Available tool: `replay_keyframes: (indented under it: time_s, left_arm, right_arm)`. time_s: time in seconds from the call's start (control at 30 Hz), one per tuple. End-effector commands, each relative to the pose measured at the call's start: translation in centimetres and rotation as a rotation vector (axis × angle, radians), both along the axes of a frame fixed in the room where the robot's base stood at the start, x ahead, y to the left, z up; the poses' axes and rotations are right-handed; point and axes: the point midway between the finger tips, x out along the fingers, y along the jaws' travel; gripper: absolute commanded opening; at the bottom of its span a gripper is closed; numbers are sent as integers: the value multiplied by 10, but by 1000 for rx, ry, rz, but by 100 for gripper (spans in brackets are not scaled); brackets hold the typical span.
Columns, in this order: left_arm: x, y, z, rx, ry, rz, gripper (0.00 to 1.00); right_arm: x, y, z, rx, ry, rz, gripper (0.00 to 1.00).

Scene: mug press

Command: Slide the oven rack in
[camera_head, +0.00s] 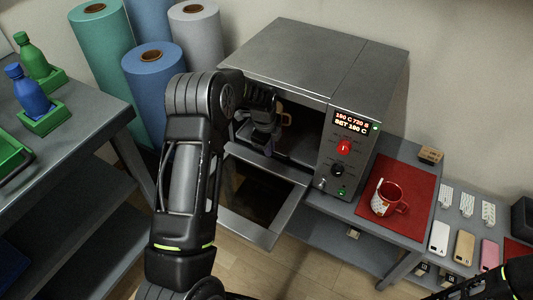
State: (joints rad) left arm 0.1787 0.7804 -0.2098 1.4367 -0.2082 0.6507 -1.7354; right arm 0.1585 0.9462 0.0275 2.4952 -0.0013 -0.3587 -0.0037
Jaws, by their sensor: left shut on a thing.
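The grey oven (290,55) stands at the centre with its door (265,205) folded down and open. My left gripper (264,142) is at the oven's mouth, shut on the front of the oven rack. The rack is mostly hidden by the gripper, my left arm and the dark inside. A tan mug (286,116) shows partly inside the oven, behind the gripper. My right arm (515,280) enters at the bottom right corner; its fingers are not clear.
A red mug (390,202) with a white-patterned item stands on a red mat (418,185) right of the oven. Phones (464,246) lie farther right. Rolls (153,75) stand behind my left arm. A grey workbench (75,130) with bottles is at left.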

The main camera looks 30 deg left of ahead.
Motion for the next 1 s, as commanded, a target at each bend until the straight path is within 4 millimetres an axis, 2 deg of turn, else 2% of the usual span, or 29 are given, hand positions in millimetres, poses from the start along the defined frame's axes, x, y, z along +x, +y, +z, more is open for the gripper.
replay_keyframes:
  time_s: [0.53,0.57,0.8,1.0]
  left_arm:
    - [4,1,0,1,0,0,0]
    - [4,1,0,1,0,0,13]
    - [4,0,0,0,1,0,33]
    - [4,0,0,0,1,0,33]
  right_arm:
    - [0,0,-2,0,0,0,0]
    - [0,0,-2,0,0,0,0]
    - [0,0,-2,0,0,0,0]
    - [0,0,-2,0,0,0,0]
